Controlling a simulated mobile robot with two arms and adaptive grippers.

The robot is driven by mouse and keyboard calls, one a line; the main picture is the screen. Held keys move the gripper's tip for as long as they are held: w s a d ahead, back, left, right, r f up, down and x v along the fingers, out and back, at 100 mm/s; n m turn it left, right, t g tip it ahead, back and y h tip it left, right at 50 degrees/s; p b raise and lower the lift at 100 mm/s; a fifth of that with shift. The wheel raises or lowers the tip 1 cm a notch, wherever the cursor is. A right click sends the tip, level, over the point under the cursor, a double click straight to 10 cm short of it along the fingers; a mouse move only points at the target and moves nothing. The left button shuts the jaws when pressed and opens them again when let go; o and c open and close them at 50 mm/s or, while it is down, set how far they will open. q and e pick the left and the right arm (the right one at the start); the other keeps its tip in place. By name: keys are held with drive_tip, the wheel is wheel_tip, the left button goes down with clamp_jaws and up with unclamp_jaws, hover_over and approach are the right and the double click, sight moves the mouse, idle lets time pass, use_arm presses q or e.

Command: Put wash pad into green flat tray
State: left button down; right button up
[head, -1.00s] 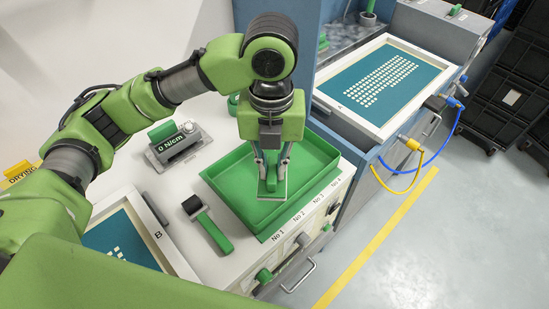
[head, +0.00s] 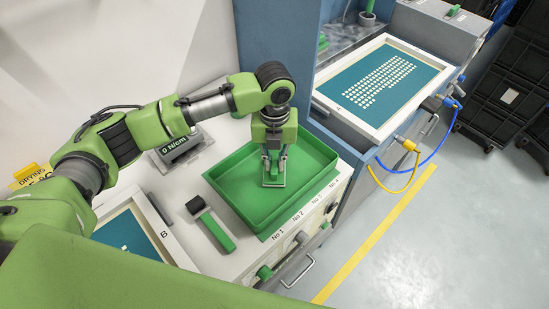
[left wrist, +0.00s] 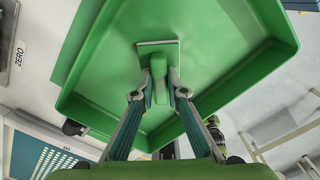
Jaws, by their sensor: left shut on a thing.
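The wash pad (head: 273,183) is a pale flat plate with a green handle; it also shows in the left wrist view (left wrist: 157,46). My left gripper (head: 275,163) is shut on the green handle (left wrist: 159,97), with a finger on each side of it. The pad is inside the rim of the green flat tray (head: 230,185), low over its middle. The tray's floor and walls surround the pad in the left wrist view (left wrist: 100,50). I cannot tell whether the pad touches the tray floor. My right gripper is not in view.
A roller with a green handle (head: 217,232) lies left of the tray. A gauge reading 0 N/cm (head: 178,146) stands behind it. A blue-green screen frame (head: 130,232) lies at front left, and a white-framed one (head: 350,80) on the right. The rest of the tray floor is clear.

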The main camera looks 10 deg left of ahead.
sight(275, 163)
use_arm(q)
drive_tip(key=shift+f, duration=0.1)
drive_tip(key=c, duration=2)
unclamp_jaws()
drive_tip(key=shift+r+b, duration=1.3)
drive_tip(key=shift+r, duration=4.8)
